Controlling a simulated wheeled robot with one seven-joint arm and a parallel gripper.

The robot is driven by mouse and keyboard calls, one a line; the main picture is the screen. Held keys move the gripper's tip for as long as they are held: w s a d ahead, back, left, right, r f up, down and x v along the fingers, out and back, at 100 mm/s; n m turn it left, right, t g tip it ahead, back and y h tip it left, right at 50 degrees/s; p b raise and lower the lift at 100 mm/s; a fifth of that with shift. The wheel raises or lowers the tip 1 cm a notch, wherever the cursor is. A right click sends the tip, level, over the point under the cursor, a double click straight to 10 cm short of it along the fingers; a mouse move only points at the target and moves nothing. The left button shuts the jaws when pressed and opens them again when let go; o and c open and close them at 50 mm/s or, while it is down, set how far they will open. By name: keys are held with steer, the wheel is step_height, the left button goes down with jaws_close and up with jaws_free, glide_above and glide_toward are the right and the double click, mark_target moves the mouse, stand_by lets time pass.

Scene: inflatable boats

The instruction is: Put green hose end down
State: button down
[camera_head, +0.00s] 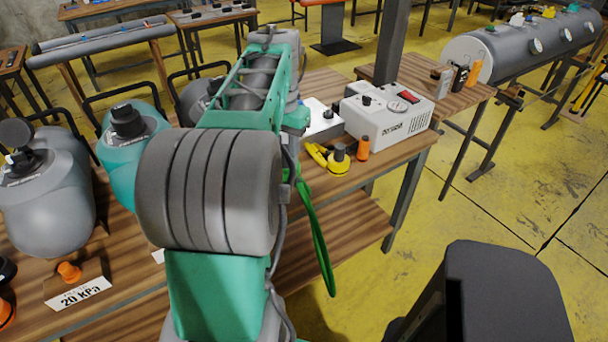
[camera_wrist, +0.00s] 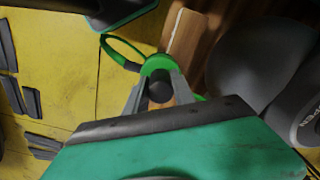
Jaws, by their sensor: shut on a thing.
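My gripper (camera_wrist: 159,92) is shut on the green hose end in the wrist view. The hose end shows as a green collar (camera_wrist: 155,64) with a dark round part between the grey fingers. The green hose (camera_wrist: 125,42) loops away from it to the upper left. In the head view, part of the green hose (camera_head: 318,240) hangs in a loop to the right of my arm, past the edge of the wooden table. My fingers and the hose end are hidden behind my arm there.
The wooden table (camera_head: 400,153) holds a grey pump box (camera_head: 385,118), a yellow fitting (camera_head: 339,160), an orange cap (camera_head: 363,148), and teal (camera_head: 125,165) and grey (camera_head: 50,205) tanks at left. A "20 kPa" sign (camera_head: 80,290) stands front left. Yellow floor is open at right.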

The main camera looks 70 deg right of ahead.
steer(key=s+d+f, duration=0.1)
steer(key=d+f, duration=0.2)
steer(key=f, duration=0.1)
steer(key=s+d+f, duration=0.1)
steer(key=d+f, duration=0.3)
steer(key=s+d+f+p, duration=0.1)
steer(key=d+f, duration=0.3)
steer(key=c, duration=1.1)
jaws_free()
steer(key=shift+o, duration=0.2)
steer(key=shift+w+r, duration=0.1)
steer(key=shift+r, duration=0.1)
step_height(320, 180, up, 12)
steer(key=shift+f, duration=0.1)
